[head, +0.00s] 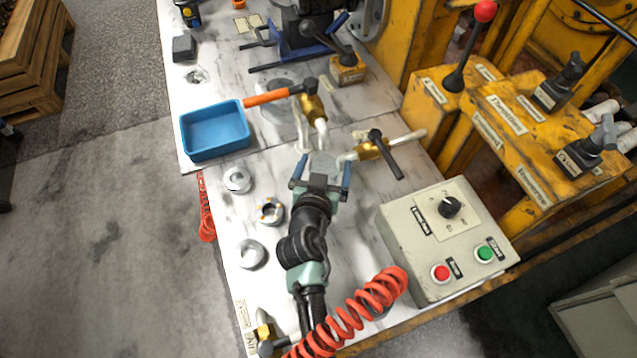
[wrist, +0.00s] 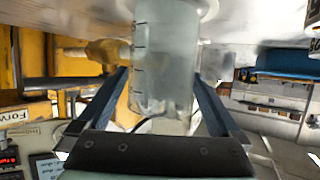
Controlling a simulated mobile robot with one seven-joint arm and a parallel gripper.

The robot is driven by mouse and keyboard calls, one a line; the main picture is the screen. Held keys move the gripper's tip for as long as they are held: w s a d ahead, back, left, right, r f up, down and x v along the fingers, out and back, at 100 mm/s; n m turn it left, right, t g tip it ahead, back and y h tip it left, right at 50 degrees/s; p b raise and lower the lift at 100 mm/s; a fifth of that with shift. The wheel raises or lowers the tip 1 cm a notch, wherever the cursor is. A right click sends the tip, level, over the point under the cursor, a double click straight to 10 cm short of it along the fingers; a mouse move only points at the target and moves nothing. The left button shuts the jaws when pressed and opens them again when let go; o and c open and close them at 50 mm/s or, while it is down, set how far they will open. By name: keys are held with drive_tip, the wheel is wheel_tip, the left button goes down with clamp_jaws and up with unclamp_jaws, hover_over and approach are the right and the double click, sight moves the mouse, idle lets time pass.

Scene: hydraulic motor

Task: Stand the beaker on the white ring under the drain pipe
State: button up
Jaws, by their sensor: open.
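The clear beaker (wrist: 165,65) with dark graduation marks fills the middle of the wrist view, where the picture is upside down. Its base end meets a white round rim (wrist: 205,8) at the top edge, which looks like the white ring. My gripper (wrist: 161,75) is open, with one finger on each side of the beaker. In the head view my gripper (head: 322,172) is around the beaker (head: 322,160), which is partly hidden. A pale pipe end (head: 346,157) from a brass valve (head: 371,149) lies close beside the beaker. The ring is hidden in the head view.
A blue tray (head: 215,131) stands to the left. Several metal rings, including one (head: 237,180), lie on the table left of my arm. A grey control box (head: 445,240) is at the right. An orange-handled valve (head: 268,97) and a black lever (head: 385,155) stand close by.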

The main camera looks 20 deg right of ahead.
drive_tip(key=v, duration=1)
